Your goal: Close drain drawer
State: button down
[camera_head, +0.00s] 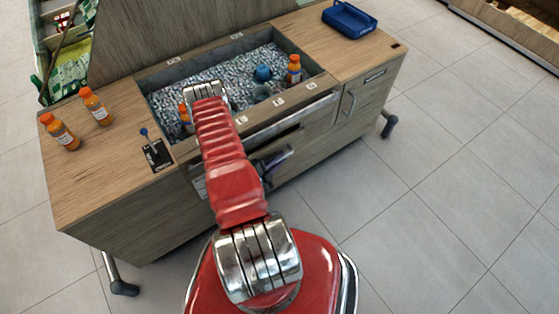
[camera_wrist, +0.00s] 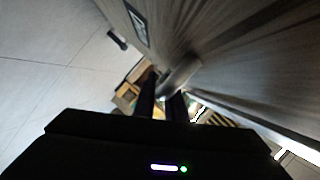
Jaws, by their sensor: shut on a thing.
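The wooden juicer counter (camera_head: 120,195) has a wide front below its ice-filled well. A dark gap (camera_head: 272,140) shows in that front, under a pale rail, beside my red arm. I cannot tell for sure how far any drawer stands out. My gripper (camera_head: 272,165) is low at the front, partly hidden by my arm. In the wrist view my gripper's dark fingers (camera_wrist: 163,92) are shut on a grey handle (camera_wrist: 182,73), close against the wooden front (camera_wrist: 200,30). The part behind the handle is blurred.
Another handle (camera_head: 349,103) is on the right-hand panel. Orange bottles (camera_head: 95,105) stand on the left top, beside a small lever (camera_head: 152,145). A blue tray (camera_head: 348,20) lies at the back right. The tiled floor (camera_head: 450,180) to the right is clear.

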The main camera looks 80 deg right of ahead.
aim_at(273, 153)
jog(key=shift+w+d, duration=1.35)
jog(key=shift+w, duration=0.15)
jog(key=c, duration=1.8)
grip_release()
jog(key=shift+v, duration=6.9)
jog(key=shift+f, duration=0.1)
